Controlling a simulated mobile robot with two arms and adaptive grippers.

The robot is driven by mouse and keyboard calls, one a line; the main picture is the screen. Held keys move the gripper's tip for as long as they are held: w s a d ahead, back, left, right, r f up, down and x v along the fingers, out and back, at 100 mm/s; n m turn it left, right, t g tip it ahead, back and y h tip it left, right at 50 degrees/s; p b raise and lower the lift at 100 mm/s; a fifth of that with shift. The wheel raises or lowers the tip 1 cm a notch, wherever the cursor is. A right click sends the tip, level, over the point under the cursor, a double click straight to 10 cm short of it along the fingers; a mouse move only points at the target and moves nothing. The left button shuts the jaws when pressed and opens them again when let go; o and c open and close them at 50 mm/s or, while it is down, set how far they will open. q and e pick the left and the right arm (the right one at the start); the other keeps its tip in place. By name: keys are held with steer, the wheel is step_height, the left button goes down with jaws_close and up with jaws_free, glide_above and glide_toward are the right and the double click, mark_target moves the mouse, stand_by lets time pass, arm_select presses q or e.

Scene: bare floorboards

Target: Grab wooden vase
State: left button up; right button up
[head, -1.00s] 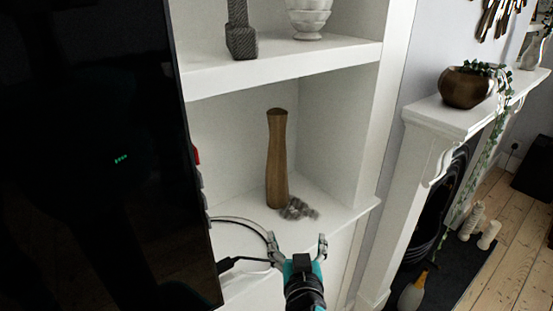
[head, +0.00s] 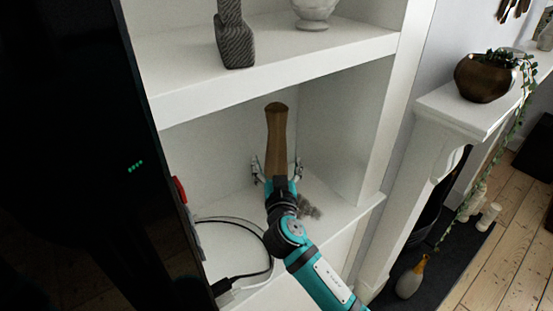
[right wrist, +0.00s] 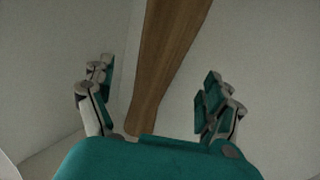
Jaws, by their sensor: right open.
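The wooden vase (head: 276,140) is tall, slim and brown, and stands upright on the lower shelf of the white alcove. My right gripper (head: 277,172) is at the vase's lower part, with one finger out to each side of it. In the right wrist view the vase (right wrist: 165,65) rises between the two open fingers of the right gripper (right wrist: 155,100), with gaps visible on both sides. The vase's base is hidden behind the gripper and wrist in the head view. My left gripper is not in view.
A small grey object (head: 308,207) lies on the shelf right of my wrist. A cable (head: 262,240) loops at the shelf's left front. The upper shelf (head: 270,75) holds a dark textured vase (head: 233,40) and a white bowl (head: 315,12). A large black screen (head: 80,150) stands at left.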

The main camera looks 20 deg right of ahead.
mark_target(278, 155)
steer(key=shift+w+r, duration=0.1)
steer(key=shift+w, duration=0.1)
steer(key=shift+w+d+r+p, duration=0.1)
steer(key=shift+w+r+p, duration=0.05)
steer(key=shift+w+p, duration=0.15)
steer(key=shift+w+d+r+p, duration=0.2)
steer(key=shift+w+d+p, duration=0.05)
steer(key=shift+w+p, duration=0.3)
steer(key=shift+w+d+r+p, duration=0.2)
steer(key=shift+w+p, duration=0.2)
steer(key=shift+w, duration=0.2)
steer(key=shift+w+d+f, duration=0.15)
steer(key=shift+w, duration=0.35)
steer(key=shift+w+d+f, duration=0.1)
steer(key=shift+w+f, duration=0.05)
steer(key=shift+w, duration=0.4)
steer(key=c, duration=1.7)
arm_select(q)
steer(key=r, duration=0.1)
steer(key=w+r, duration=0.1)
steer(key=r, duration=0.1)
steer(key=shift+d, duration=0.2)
arm_select(e)
steer(key=shift+c, duration=0.2)
